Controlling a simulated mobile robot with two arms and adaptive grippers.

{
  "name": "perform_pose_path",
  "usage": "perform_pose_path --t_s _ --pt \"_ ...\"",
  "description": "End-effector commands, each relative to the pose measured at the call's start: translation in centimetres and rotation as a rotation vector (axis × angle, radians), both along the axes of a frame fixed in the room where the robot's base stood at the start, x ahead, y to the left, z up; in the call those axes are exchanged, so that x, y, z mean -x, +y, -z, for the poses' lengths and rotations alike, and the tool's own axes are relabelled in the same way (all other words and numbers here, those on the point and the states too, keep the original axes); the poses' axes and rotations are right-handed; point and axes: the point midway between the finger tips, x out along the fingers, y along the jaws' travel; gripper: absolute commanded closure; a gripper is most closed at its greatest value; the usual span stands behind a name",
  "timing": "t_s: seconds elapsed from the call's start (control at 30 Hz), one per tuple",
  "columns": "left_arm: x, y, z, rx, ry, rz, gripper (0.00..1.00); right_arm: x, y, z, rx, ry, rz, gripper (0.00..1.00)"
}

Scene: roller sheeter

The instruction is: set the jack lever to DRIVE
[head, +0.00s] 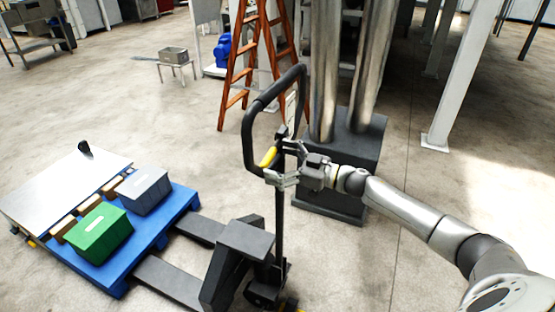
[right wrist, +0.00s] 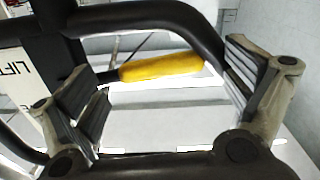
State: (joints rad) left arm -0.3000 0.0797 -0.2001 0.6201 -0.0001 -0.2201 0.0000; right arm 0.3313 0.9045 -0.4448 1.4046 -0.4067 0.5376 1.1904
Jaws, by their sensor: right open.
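The pallet jack (head: 247,238) stands at the centre of the head view, with its black looped handle (head: 249,128) upright on a thin shaft. Its jack lever has a yellow grip (head: 268,157), which also shows in the right wrist view (right wrist: 160,67). My right gripper (head: 276,161) is open at the handle, its fingers on either side of the yellow grip with visible gaps. A white label (right wrist: 14,75) reading "LIFT" is partly visible; other lever markings cannot be read. My left gripper is out of view.
Metal columns on a dark base (head: 352,150) stand close behind the handle. An orange ladder (head: 240,75) is farther back.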

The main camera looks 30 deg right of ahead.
Motion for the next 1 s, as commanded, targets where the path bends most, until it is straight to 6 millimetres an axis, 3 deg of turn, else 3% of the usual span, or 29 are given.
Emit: perform_pose_path --t_s 0.27,1.0 --pt "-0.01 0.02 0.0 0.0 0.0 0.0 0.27 -0.05 0.04 0.05 -0.001 0.001 0.0 0.05" --pt "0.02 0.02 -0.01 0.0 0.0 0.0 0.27 -0.32 -0.19 -0.47 -0.004 -0.008 0.009 1.0"
